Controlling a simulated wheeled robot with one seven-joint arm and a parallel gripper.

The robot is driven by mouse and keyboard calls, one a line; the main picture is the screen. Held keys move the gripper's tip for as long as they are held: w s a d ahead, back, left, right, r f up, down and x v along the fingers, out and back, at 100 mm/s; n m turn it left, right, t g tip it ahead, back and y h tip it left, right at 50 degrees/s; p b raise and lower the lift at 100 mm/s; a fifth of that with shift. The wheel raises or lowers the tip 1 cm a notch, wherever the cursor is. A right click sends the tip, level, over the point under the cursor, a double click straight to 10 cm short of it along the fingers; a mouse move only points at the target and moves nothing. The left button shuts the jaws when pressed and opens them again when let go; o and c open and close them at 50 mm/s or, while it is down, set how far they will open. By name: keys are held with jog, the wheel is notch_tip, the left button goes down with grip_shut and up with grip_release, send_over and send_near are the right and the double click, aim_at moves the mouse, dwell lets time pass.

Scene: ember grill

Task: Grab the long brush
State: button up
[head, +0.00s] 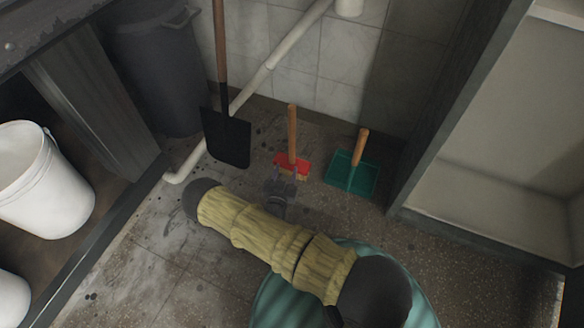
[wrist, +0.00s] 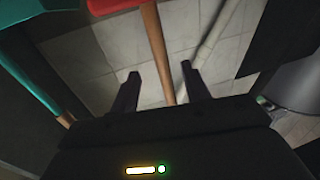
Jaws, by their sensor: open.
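The brush has a red head (head: 291,164) with pale bristles and an upright wooden handle (head: 292,128). It stands on the floor near the tiled wall. My gripper (head: 283,183) is open just in front of the brush head in the head view. In the wrist view the red head (wrist: 110,5) is at the top, cut by the edge. The wooden handle (wrist: 157,50) runs down between the two spread fingers of my gripper (wrist: 158,80), touching neither in the picture. I cannot tell how far beyond the fingertips the handle is.
A green dustpan (head: 351,175) with a wooden handle stands right of the brush. A black shovel (head: 226,137) leans at the left, before a white pipe (head: 268,68). A dark bin (head: 158,75) is behind it. A cabinet (head: 455,110) bounds the right, a white bucket (head: 45,180) the left.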

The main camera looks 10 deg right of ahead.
aim_at(291, 153)
jog(key=b+x, duration=0.2)
jog(key=x, duration=0.2)
jog(key=shift+w+f, duration=0.1)
jog(key=shift+f, duration=0.05)
jog(key=shift+w+d, duration=0.15)
jog(key=shift+w, duration=0.15)
jog(key=shift+b+x, duration=0.75)
jog(key=shift+b, duration=0.25)
jog(key=b+x, duration=0.2)
jog(key=shift+w+d, duration=0.2)
jog(key=shift+w, duration=0.1)
jog(key=shift+w+d+r+b, duration=0.2)
jog(key=shift+w+r+b, duration=0.15)
jog(key=shift+w, duration=0.1)
